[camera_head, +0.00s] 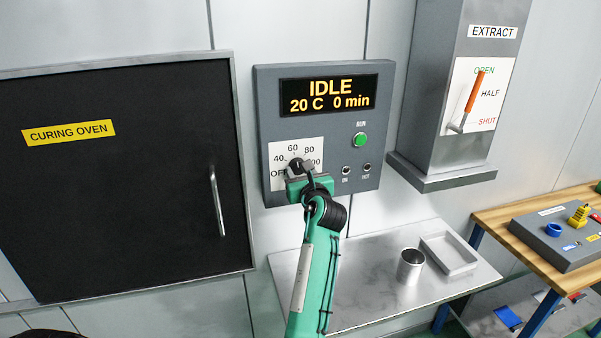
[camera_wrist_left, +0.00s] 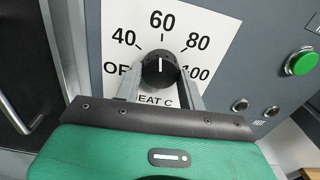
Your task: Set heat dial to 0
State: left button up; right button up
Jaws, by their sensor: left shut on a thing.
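The heat dial (camera_head: 296,164) is a black round knob on a white scale plate on the grey control panel (camera_head: 318,215). The scale reads OFF, 40, 60, 80 and 100. In the left wrist view the dial (camera_wrist_left: 160,68) has its white line pointing up at 60. My left gripper (camera_head: 299,174) is at the dial. In the left wrist view its fingers (camera_wrist_left: 160,84) lie on the left and right sides of the knob, shut on it. They hide part of the plate's lower lettering. My right gripper is not in view.
The panel display (camera_head: 328,95) reads IDLE, 20 C, 0 min. A green RUN button (camera_head: 360,140) and two small lamps sit right of the dial. The curing oven door (camera_head: 110,190) is at left. A metal shelf (camera_head: 360,300) below holds a cup (camera_head: 411,266) and tray (camera_head: 448,254).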

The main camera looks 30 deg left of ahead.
pick_arm(q)
jog(key=shift+n, duration=0.9)
jog(key=n, duration=0.2)
jog(key=shift+n, duration=0.4)
jog(key=n, duration=0.2)
jog(key=shift+f+n, duration=0.1)
jog(key=shift+n, duration=0.3)
jog(key=n+b, duration=0.1)
jog(key=n, duration=0.1)
jog(key=shift+n, duration=0.3)
jog(key=n+b, duration=0.3)
jog(key=n, duration=0.2)
jog(key=shift+w+d, duration=0.1)
jog(key=n+b, duration=0.2)
jog(key=n, duration=0.1)
jog(key=shift+n, duration=0.6)
jog(key=shift+r, duration=0.2)
jog(key=o, duration=1)
